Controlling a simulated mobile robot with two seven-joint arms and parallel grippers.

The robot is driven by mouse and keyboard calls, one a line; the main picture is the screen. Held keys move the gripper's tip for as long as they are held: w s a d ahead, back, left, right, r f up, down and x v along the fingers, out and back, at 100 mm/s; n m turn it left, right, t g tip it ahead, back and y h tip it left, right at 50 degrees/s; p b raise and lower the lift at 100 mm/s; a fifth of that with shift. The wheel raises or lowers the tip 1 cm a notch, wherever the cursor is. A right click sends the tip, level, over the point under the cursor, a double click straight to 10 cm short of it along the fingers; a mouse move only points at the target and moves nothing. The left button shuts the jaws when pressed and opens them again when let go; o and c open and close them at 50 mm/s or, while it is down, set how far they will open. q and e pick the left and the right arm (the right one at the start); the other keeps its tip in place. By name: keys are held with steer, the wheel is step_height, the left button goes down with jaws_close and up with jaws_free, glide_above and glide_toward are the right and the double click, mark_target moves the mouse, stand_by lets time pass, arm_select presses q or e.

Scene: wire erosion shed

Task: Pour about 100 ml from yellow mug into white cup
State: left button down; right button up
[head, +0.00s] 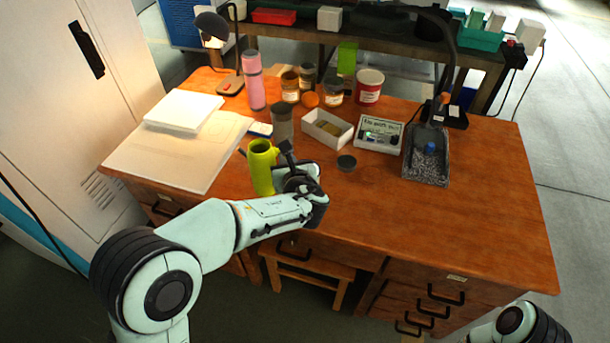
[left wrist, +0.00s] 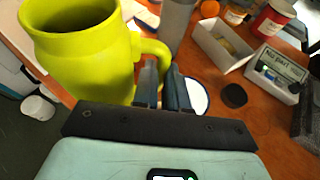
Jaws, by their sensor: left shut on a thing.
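The yellow-green mug (head: 262,172) is upright near the front left of the wooden desk. In the left wrist view the mug (left wrist: 85,60) is large at the upper left, its handle towards my fingers. My left gripper (left wrist: 166,84) is shut on the mug's handle. In the head view the left gripper (head: 290,163) is just right of the mug. I cannot tell whether the mug touches the desk. A round white thing with a dark rim (left wrist: 198,97) shows partly behind the fingers; it may be the white cup, but I cannot tell. My right gripper is out of view.
A grey cylinder (head: 282,122) stands close behind the mug. A white open box (head: 328,128), dark round lid (head: 346,162), sign box (head: 380,134) and grey tray (head: 427,160) lie to the right. Papers (head: 160,150) lie left. The desk's right front is clear.

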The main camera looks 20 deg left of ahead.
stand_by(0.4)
arm_select(q)
step_height(320, 180, down, 4)
steer(key=m+g+y+p, duration=0.2)
steer(key=m+p, duration=0.2)
steer(key=p, duration=0.2)
steer(key=m+g+y+p, duration=0.2)
steer(key=m+y+p, duration=0.1)
steer(key=p, duration=0.4)
steer(key=shift+a+f+m+p, duration=0.2)
steer(key=shift+m+p, duration=0.1)
steer(key=shift+m, duration=0.1)
steer(key=shift+s, duration=0.15)
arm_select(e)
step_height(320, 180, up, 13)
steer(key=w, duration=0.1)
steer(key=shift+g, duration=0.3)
